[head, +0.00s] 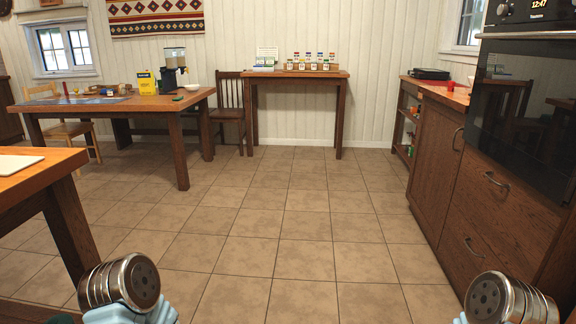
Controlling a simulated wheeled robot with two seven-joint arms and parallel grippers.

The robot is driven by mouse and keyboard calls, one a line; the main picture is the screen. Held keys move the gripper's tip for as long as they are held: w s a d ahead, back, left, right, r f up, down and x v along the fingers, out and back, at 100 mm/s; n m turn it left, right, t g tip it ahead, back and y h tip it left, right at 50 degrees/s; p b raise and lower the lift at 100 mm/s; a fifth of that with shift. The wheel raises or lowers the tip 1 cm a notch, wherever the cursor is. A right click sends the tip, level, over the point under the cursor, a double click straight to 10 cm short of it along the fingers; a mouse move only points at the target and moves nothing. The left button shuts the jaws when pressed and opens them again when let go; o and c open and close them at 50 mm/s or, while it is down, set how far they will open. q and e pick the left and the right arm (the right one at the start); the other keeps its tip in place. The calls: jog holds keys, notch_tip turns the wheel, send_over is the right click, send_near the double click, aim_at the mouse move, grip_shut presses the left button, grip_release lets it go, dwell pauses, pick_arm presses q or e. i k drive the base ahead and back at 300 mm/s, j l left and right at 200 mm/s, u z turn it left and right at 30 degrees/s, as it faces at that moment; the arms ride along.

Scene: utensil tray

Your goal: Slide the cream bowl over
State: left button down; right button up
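A small pale bowl (192,87), which looks cream or white, sits on the wooden table (140,103) at the left back. It is near the table's right end, just right of the dark dispenser. It is small and far off in the head view. Neither of my grippers is in view. Only parts of my two arms show at the bottom left and bottom right corners, far from the bowl.
The table also holds a yellow box (148,83) and a dispenser (174,66). A dark chair (228,107) stands right of it. A side table (297,75) with jars is at the back. Cabinets (480,190) line the right. The tiled floor (290,220) between is clear.

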aim_at(193, 88)
jog(key=i, duration=2.65)
jog(key=i+u, duration=0.1)
jog(key=i, duration=0.75)
jog(key=i+l+u, duration=0.1)
jog(key=i, duration=0.8)
jog(key=i+l, duration=0.2)
jog(key=i, duration=0.65)
jog(key=j+u, duration=0.05)
